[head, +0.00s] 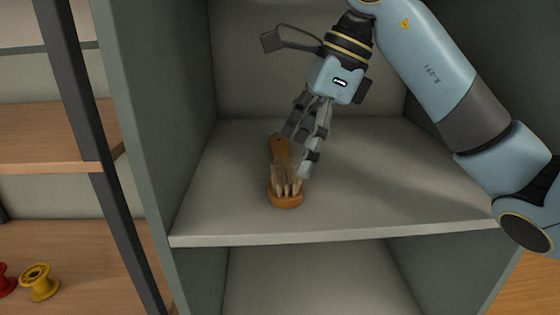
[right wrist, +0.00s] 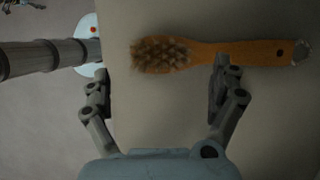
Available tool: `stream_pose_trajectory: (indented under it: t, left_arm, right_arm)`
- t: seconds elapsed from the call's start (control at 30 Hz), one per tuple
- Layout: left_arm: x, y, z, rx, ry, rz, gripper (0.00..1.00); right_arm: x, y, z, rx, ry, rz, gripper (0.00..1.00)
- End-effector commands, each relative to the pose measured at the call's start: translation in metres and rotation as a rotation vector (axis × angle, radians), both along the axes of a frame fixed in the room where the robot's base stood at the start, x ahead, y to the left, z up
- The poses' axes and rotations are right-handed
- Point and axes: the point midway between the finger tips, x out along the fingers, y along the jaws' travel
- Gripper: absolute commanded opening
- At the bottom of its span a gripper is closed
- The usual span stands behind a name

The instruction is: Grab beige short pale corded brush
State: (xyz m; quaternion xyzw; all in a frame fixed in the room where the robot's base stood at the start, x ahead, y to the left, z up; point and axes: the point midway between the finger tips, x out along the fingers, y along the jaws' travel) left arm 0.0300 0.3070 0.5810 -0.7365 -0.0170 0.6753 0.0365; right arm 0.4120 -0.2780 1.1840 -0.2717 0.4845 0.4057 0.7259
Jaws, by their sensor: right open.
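A brush with an orange-brown wooden handle and short beige bristles lies on the grey cabinet shelf (head: 380,200). In the head view the brush (head: 285,198) has its bristled end toward the shelf's front edge and its handle pointing back. In the right wrist view the brush (right wrist: 210,52) lies across the top, bristles to the left and handle to the right. My right gripper (head: 297,155) is open, close over the brush, and hides part of its handle. In the wrist view its fingers (right wrist: 160,85) are spread apart, with nothing between them. My left gripper is not in view.
The cabinet's left side wall (head: 165,110) stands near the brush. The shelf right of the brush is clear. Outside, to the left, a yellow spool (head: 39,282) and a red spool (head: 7,279) sit on a wooden shelf behind a dark post (head: 95,140).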

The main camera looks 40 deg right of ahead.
Motion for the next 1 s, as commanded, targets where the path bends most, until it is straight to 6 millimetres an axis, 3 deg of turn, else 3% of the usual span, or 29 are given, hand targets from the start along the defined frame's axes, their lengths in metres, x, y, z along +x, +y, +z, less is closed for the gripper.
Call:
stream_pose_trajectory:
  t: [0.2, 0.53, 1.0]
  left_arm:
    - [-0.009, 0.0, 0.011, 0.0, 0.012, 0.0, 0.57]
    - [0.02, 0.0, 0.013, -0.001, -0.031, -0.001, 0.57]
    - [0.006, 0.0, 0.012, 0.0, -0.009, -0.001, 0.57]
  right_arm:
    - [0.008, 0.016, -0.027, 0.004, 0.003, 0.0, 0.94]
    - [0.01, 0.018, -0.037, 0.001, -0.001, 0.001, 0.94]
    - [0.01, 0.018, -0.036, 0.001, -0.001, 0.001, 0.34]
